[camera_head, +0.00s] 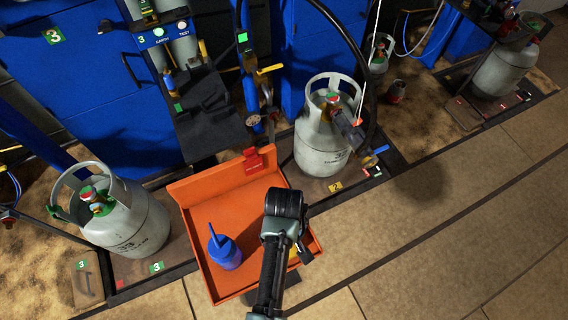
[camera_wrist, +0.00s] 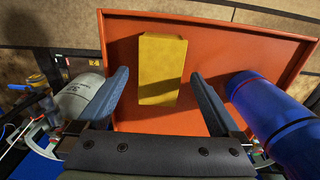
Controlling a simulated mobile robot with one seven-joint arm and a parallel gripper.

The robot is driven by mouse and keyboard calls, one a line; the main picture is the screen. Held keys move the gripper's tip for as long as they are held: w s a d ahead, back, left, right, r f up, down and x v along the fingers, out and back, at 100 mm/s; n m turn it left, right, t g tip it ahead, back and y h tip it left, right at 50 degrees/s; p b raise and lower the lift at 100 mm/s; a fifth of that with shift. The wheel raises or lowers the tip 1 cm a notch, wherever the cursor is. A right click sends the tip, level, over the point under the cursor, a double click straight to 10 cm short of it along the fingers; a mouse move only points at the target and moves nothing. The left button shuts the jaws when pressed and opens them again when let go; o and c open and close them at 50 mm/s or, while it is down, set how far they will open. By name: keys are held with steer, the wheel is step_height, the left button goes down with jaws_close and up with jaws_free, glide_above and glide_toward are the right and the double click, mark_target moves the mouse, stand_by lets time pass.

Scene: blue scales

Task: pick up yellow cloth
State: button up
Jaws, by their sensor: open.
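The yellow cloth (camera_wrist: 162,70) is a flat folded rectangle on the orange tray (camera_wrist: 220,38) in the wrist view. A dark shadow falls across its lower part. In the head view it is mostly hidden behind my arm, with a small yellow patch (camera_head: 293,254) showing. My gripper (camera_wrist: 160,95) is open above the tray. In the wrist view its two fingers stand on either side of the cloth with room on both sides and nothing between them gripped. The fingertips are hidden in the head view.
A blue bottle with a spout (camera_head: 224,250) stands on the tray left of my arm; it shows close to the right finger in the wrist view (camera_wrist: 270,105). The orange tray has raised edges. Grey gas cylinders stand left (camera_head: 130,222) and right (camera_head: 322,150) of it.

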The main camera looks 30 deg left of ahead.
step_height(320, 180, down, 2)
steer(key=shift+f, duration=0.1)
steer(key=c, duration=1.4)
